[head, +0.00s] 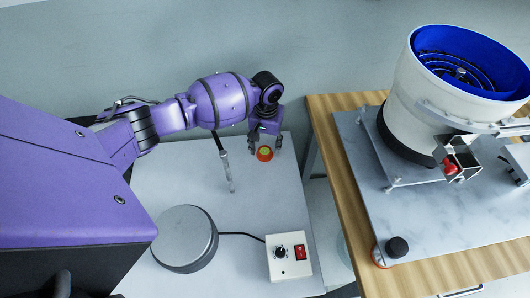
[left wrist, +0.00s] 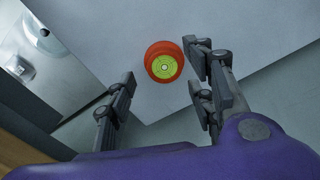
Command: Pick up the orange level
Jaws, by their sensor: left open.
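The orange level (head: 265,153) is a small round orange piece with a yellow-green top. It sits on the white table near its back right edge. It also shows in the left wrist view (left wrist: 163,63), just beyond the fingertips. My left gripper (head: 266,146) is open above and around the level in the head view. In the left wrist view its two fingers (left wrist: 158,62) are spread, with the level lying nearer the right finger. I cannot tell whether a finger touches it. My right gripper is not in view.
A round grey disc (head: 185,240) and a control box (head: 289,257) with a knob and red switch stand on the white table. A thin metal rod (head: 226,168) rises behind them. A wooden table (head: 322,118) with a white bowl feeder (head: 413,105) stands right, across a gap.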

